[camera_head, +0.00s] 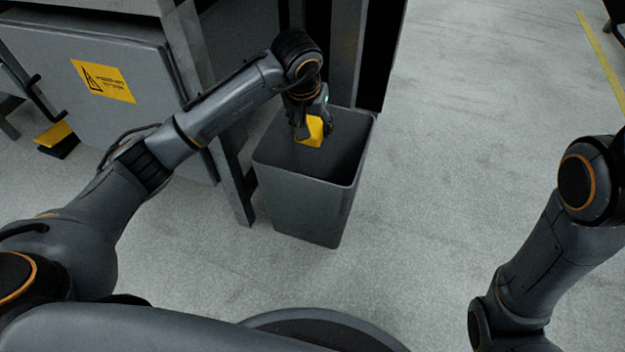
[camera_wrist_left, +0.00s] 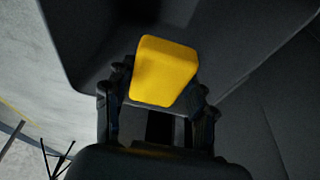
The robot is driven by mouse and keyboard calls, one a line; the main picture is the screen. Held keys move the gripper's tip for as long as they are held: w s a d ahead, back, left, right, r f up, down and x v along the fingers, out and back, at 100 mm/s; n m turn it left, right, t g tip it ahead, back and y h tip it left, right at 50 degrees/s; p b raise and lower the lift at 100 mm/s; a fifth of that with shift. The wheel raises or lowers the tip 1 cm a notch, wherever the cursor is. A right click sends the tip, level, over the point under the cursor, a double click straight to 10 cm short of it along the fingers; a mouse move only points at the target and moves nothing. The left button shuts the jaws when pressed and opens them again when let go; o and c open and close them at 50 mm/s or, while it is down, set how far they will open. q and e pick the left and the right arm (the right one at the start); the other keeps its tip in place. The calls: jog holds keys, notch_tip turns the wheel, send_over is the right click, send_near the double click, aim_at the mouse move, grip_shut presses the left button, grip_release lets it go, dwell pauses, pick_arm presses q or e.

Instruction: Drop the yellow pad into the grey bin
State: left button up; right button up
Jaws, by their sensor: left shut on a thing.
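The yellow pad (camera_head: 312,130) is a small yellow block held by my left gripper (camera_head: 311,118). In the head view, the gripper points down over the mouth of the grey bin (camera_head: 303,194), toward its back left part. The bin is dark grey, open at the top and upright on the floor. In the left wrist view, the pad (camera_wrist_left: 163,71) sits between the two fingers of my left gripper (camera_wrist_left: 160,90), with the bin's wall (camera_wrist_left: 90,50) behind it. My right arm shows at the right of the head view, but its gripper is out of view.
A grey cabinet (camera_head: 110,95) with a yellow warning label stands at the left. A metal frame leg (camera_head: 236,190) stands close to the bin's left side, and dark uprights (camera_head: 346,55) rise behind it. The floor (camera_head: 480,100) to the right is clear.

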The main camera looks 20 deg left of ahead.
pick_arm(q)
jog(key=o, duration=1.2)
jog(key=shift+r, duration=0.15)
jog(key=v, duration=1.1)
jog(key=shift+s+r, duration=0.15)
jog(key=shift+r, duration=0.25)
